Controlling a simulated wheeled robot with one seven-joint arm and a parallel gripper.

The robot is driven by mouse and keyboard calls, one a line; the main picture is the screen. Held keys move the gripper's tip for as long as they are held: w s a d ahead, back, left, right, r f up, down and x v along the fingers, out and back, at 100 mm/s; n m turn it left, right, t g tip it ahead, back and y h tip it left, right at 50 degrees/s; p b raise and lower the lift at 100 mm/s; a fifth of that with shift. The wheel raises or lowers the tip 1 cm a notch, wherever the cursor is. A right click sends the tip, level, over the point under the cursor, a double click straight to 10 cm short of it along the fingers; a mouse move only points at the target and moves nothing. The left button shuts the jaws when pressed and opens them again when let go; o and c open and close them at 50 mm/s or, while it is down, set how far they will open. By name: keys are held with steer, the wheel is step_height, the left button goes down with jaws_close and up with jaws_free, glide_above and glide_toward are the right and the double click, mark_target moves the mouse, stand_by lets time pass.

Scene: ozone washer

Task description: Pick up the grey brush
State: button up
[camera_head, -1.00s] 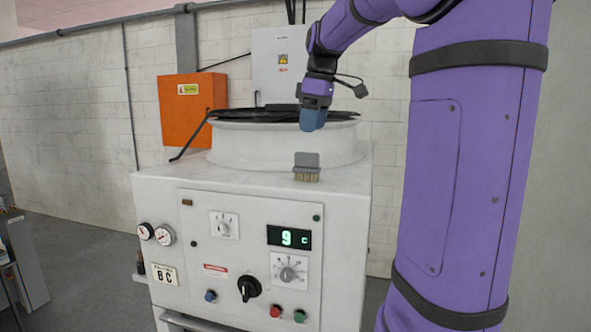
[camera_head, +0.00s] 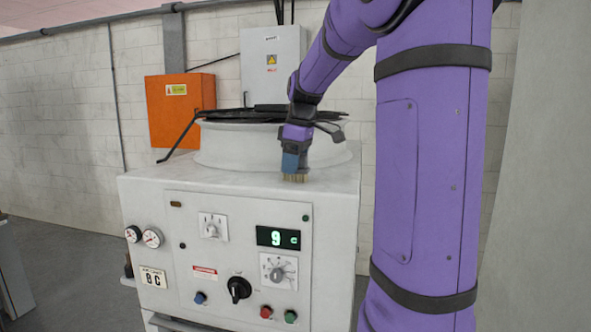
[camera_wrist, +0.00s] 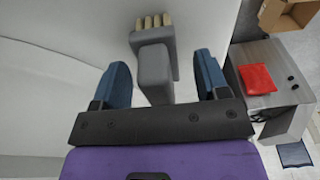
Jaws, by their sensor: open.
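The grey brush (camera_wrist: 154,62) lies on the white top of the washer (camera_head: 240,182), near its front edge. Its pale bristles show in the head view (camera_head: 295,178), while its grey body is mostly hidden there behind my gripper (camera_head: 292,162). In the wrist view my gripper (camera_wrist: 162,80) is open, with one blue finger on each side of the brush's grey handle. Gaps show between the handle and both fingers, the right one looking a little wider or similar. The bristles point away from my gripper.
The round white drum (camera_head: 240,147) with a black lid stands behind the brush. An orange box (camera_head: 180,108) hangs on the wall at the left. The wrist view shows a red item (camera_wrist: 257,79) on a grey bench and a cardboard box (camera_wrist: 288,14).

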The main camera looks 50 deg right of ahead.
steer(key=shift+f, duration=0.3)
steer(key=c, duration=1.1)
steer(key=shift+r, duration=0.2)
steer(key=shift+r, duration=0.6)
step_height(320, 180, up, 2)
steer(key=s+a, duration=0.3)
steer(key=s, duration=0.4)
steer(key=s+a+r, duration=0.1)
steer(key=s+a, duration=0.2)
steer(key=s, duration=0.4)
steer(key=shift+s+a+r, duration=0.15)
steer(key=shift+s+r, duration=0.1)
steer(key=shift+s, duration=0.05)
